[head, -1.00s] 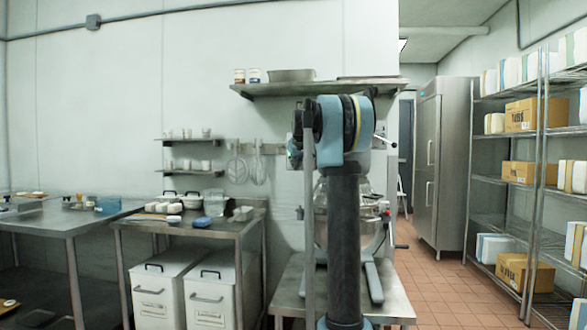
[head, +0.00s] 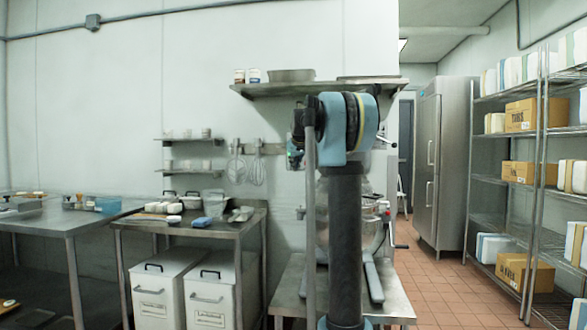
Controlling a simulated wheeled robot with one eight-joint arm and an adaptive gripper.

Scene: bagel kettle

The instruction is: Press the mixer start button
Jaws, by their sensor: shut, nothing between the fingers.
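The mixer stands on a low steel table (head: 398,305) in the middle of the head view, mostly hidden behind my arm. The start button cannot be made out. My dark arm column and blue joint cover the mixer's middle and upper part. My gripper is not visible; the arm hides that area, so its distance from the mixer cannot be told.
A wall shelf (head: 320,86) with a pan hangs just above my arm. A steel worktable (head: 190,228) with containers stands left, with white bins (head: 166,290) below. Wire shelving (head: 540,180) with boxes and a steel fridge (head: 440,160) stand right. The tiled floor (head: 455,295) between is clear.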

